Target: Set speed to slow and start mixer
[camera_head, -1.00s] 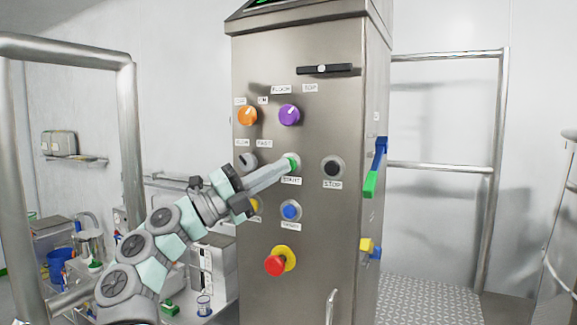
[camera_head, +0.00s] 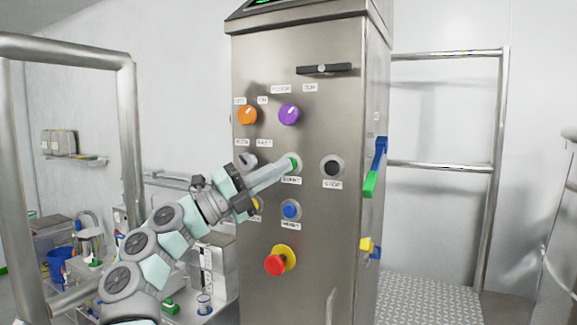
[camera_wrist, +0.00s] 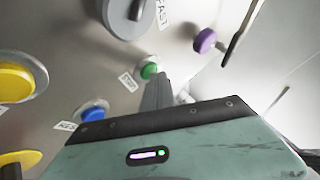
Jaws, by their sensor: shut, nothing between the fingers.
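The green start button (camera_head: 294,163) sits on the steel panel, above its START label (camera_head: 291,181). My gripper (camera_head: 285,166) is shut and empty, its fingertips right at this button; I cannot tell whether they press it. In the wrist view the fingertips (camera_wrist: 158,84) point at the green button, whose face is partly visible. The grey speed knob (camera_head: 248,160) is left of the button, under the SLOW and FAST labels (camera_head: 252,142). It shows partly at the top of the wrist view (camera_wrist: 125,12).
The black stop button (camera_head: 332,167) is right of start. A blue button (camera_head: 291,210) and a red emergency stop (camera_head: 275,265) are below. Orange (camera_head: 247,115) and purple (camera_head: 289,115) knobs are above. A black handle (camera_head: 324,69) protrudes near the top. A metal frame (camera_head: 128,130) stands left.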

